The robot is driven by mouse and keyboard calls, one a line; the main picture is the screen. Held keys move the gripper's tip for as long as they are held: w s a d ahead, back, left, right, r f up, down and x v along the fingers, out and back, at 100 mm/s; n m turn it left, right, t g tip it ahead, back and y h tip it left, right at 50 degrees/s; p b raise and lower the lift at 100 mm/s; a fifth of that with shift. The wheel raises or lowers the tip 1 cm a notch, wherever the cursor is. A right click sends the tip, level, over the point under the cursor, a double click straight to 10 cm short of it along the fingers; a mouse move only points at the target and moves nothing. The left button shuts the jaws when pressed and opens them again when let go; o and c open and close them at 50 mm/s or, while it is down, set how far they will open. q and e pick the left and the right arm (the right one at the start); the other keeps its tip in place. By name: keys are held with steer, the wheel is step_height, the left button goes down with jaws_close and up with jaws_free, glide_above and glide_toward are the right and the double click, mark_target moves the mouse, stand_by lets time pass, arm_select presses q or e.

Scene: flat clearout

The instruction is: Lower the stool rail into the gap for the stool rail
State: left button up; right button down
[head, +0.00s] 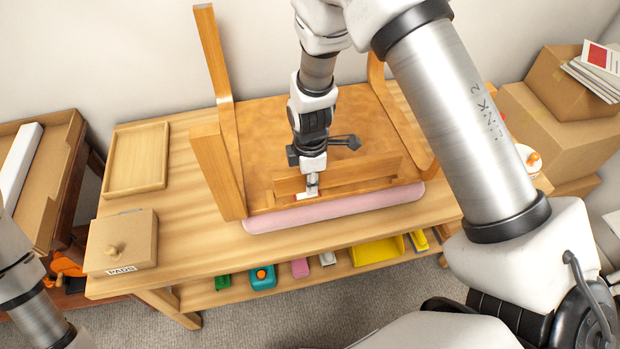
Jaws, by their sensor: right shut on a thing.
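An upside-down wooden stool (262,125) rests on a pink cushion (330,208) on the workbench, its legs pointing up. A wooden stool rail (365,173) lies lengthwise across the front part of the stool's underside, between the front legs. My right gripper (311,188) points down and is shut on the rail near its left end. A small white and red patch shows by the fingertips. The gap for the rail cannot be made out, and I cannot tell whether the rail is seated or just above. My left arm shows at the lower left; its gripper is outside the view.
A shallow wooden tray (137,160) and a lidded box labelled PADS (122,243) stand on the bench's left (185,200). A lower shelf holds a yellow bin (377,252) and small coloured items. Cardboard boxes (560,110) are stacked at right.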

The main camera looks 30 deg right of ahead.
steer(key=shift+f+b, duration=0.6)
steer(key=shift+f, duration=0.4)
stand_by(0.3)
steer(key=c, duration=0.9)
jaws_free()
steer(key=shift+r, duration=0.1)
step_height(320, 180, up, 12)
